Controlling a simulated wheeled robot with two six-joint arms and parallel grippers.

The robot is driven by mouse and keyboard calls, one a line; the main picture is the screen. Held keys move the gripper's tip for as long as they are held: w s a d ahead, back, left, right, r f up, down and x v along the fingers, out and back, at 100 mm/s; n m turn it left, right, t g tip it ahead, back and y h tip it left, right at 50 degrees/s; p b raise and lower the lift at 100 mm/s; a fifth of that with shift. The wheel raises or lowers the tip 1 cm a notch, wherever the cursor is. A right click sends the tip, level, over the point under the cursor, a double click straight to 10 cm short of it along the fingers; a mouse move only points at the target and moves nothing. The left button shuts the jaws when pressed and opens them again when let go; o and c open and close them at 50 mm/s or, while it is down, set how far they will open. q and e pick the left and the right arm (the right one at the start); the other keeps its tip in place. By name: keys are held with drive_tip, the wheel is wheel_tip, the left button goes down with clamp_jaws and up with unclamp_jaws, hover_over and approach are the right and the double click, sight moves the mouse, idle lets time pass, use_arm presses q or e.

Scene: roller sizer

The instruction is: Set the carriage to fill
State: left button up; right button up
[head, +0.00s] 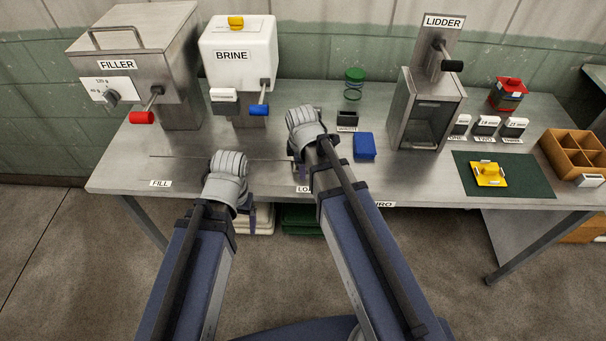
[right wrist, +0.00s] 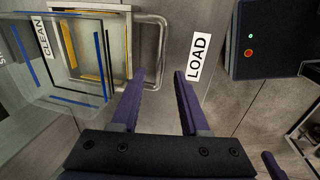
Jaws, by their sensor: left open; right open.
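In the right wrist view, a pale framed body with a bent metal handle (right wrist: 163,48) lies at the left beside the LOAD label (right wrist: 197,57); it may be the carriage, but I cannot be sure. My right gripper (right wrist: 160,88) is open, with its left finger close to the handle's lower end; I cannot tell if they touch. In the head view my right gripper (head: 301,170) is over the table's front by the LOAD label and hides what is below it. My left gripper (head: 249,214) is open and empty in front of the table edge, right of the FILL label (head: 160,183).
A thin slot (head: 190,157) runs along the table behind the FILL label. The filler (head: 185,85) with its red lever and the brine tank (head: 237,75) stand behind. The lidder (head: 433,100), a blue block (head: 364,146) and a green mat (head: 525,183) are at the right.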

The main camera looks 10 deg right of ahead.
drive_tip(key=shift+w+f, duration=0.15)
drive_tip(key=shift+f, duration=0.35)
drive_tip(key=shift+c, duration=0.3)
clamp_jaws()
idle(0.8)
